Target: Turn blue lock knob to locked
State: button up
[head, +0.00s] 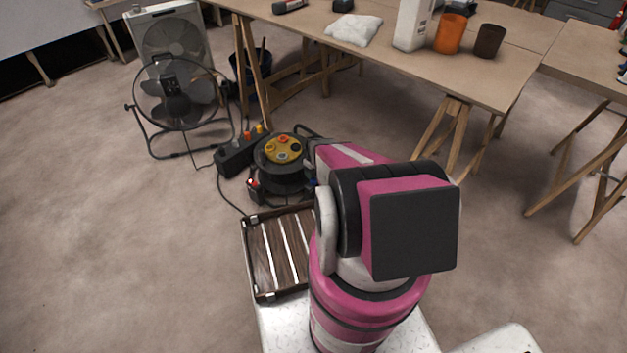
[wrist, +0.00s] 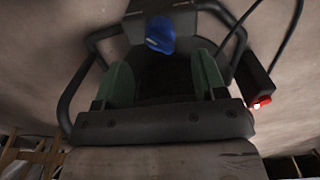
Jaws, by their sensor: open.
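The blue lock knob (wrist: 160,35) shows at the upper middle of the wrist view, in front of a dark body with black tube frames. My gripper (wrist: 163,62) has two green fingers, spread apart. The knob appears beyond the fingertips, roughly in line with the gap between them. I see no contact, and the remaining distance and the knob's setting cannot be told. In the head view a small blue spot (head: 312,183), perhaps the knob, shows at the right of the black cable reel (head: 283,172). My arm hides the gripper there.
A black socket box (head: 237,157) and a floor fan (head: 178,95) are at the left. A trestle table (head: 380,42) stands behind. A red-lit part (wrist: 262,102) is right of the fingers. Left floor is open.

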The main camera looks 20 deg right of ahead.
aim_at(313, 180)
notch_tip(313, 180, down, 6)
jog(key=shift+f, duration=0.1)
jog(key=c, duration=0.9)
